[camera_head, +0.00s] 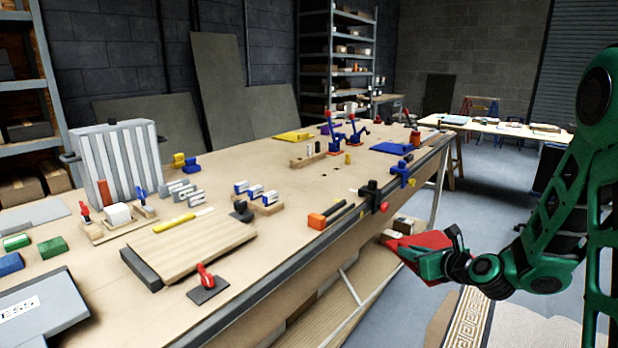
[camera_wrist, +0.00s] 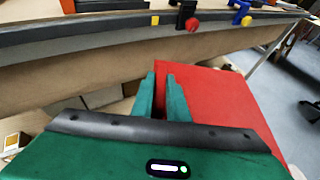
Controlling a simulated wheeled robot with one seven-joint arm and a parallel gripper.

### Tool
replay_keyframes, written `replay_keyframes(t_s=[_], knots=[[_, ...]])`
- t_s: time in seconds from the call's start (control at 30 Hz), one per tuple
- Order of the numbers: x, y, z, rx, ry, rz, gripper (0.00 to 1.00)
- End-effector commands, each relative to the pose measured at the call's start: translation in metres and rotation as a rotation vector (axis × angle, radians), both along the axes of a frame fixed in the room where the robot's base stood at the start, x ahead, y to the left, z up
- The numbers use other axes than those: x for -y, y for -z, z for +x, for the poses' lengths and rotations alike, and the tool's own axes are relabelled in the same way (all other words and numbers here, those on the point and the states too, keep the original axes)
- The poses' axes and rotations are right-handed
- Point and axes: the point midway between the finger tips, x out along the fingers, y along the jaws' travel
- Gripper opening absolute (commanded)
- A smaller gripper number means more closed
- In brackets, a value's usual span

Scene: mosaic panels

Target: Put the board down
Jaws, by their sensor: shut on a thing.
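A flat red board (camera_head: 425,241) is in my gripper (camera_head: 432,262), out over the floor beyond the right edge of the workbench (camera_head: 300,160). In the wrist view the red board (camera_wrist: 220,100) extends mostly to the right of the two green fingers of my gripper (camera_wrist: 162,92). A red strip shows between the fingers, which are shut on it. The board is apart from the bench and below the level of its top. Part of the board is hidden behind the fingers and wrist.
A wooden board (camera_head: 195,240) lies on the bench near a red toggle clamp (camera_head: 205,280). Blue and black clamps (camera_head: 375,195) line the bench's right edge. Cartons (camera_head: 400,227) sit beneath the bench. A patterned rug (camera_head: 468,318) lies below my arm. Another table (camera_head: 500,130) stands farther back.

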Motion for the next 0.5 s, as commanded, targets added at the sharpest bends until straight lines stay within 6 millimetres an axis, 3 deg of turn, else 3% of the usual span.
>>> replay_keyframes(t_s=[0.1,0.5], knots=[[0.026,0.014,0.008,-0.003,0.046,0.002,0.00],[0.022,0.011,0.007,0.000,0.041,0.001,0.00]])
